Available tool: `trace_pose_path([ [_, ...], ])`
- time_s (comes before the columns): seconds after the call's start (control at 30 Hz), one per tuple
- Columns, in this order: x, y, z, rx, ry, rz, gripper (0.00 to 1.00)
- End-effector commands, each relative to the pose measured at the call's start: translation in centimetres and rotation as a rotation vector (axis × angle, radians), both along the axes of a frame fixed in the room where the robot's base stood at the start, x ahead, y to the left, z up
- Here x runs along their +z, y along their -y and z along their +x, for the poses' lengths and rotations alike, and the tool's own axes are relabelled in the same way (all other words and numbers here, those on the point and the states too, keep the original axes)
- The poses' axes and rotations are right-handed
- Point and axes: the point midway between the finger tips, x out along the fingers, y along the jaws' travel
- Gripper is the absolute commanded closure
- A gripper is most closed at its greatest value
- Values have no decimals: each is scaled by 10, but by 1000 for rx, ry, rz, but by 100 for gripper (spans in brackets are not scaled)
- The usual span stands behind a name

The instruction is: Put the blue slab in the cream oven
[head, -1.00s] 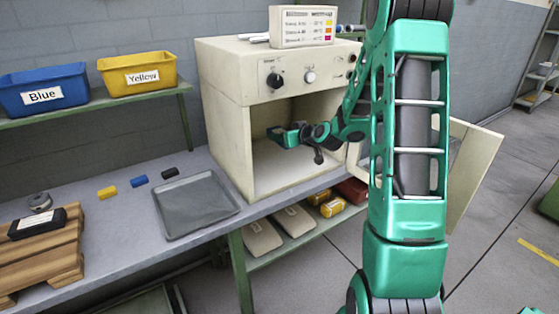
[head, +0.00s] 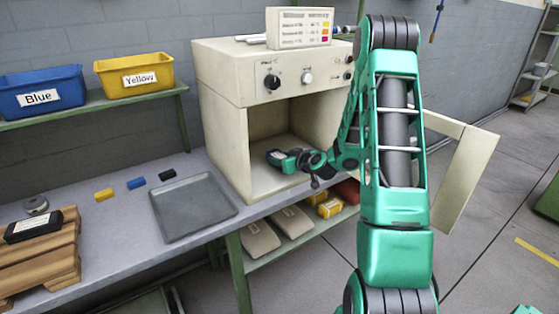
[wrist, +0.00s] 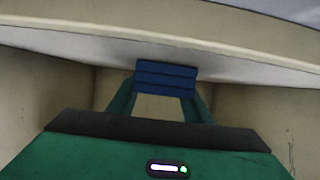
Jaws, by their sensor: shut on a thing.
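The cream oven (head: 222,117) stands on the bench with its front open. Its door (head: 468,175) is swung out to the right. My gripper (head: 274,157) reaches into the oven chamber, low and close above its floor; I cannot tell whether it touches. In the wrist view, the blue slab (wrist: 166,78) is held between the fingertips of my gripper (wrist: 163,95), with the cream oven walls around it. The slab is mostly hidden by the gripper in the head view.
A grey tray (head: 165,215) lies left of the oven. Blue (head: 70,100) and yellow (head: 110,80) bins stand on the shelf. A display box (head: 300,38) sits on the oven.

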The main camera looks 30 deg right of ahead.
Motion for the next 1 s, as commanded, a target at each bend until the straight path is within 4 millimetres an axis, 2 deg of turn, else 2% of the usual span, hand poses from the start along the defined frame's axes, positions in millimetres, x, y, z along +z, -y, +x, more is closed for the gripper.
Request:
trace_pose_path([
  [0.2, -2, 0, 0, 0, 1, 1, 85],
  [0.23, -2, 0, 0, 0, 0, 1, 50],
  [0.3, -2, 0, 0, 0, 0, 0, 36],
  [0.67, 1, 0, 0, 0, 0, -1, 36],
  [0.87, 11, 2, -25, -3, -1, 2, 36],
  [1.0, 22, 3, -51, -4, 0, 2, 36],
])
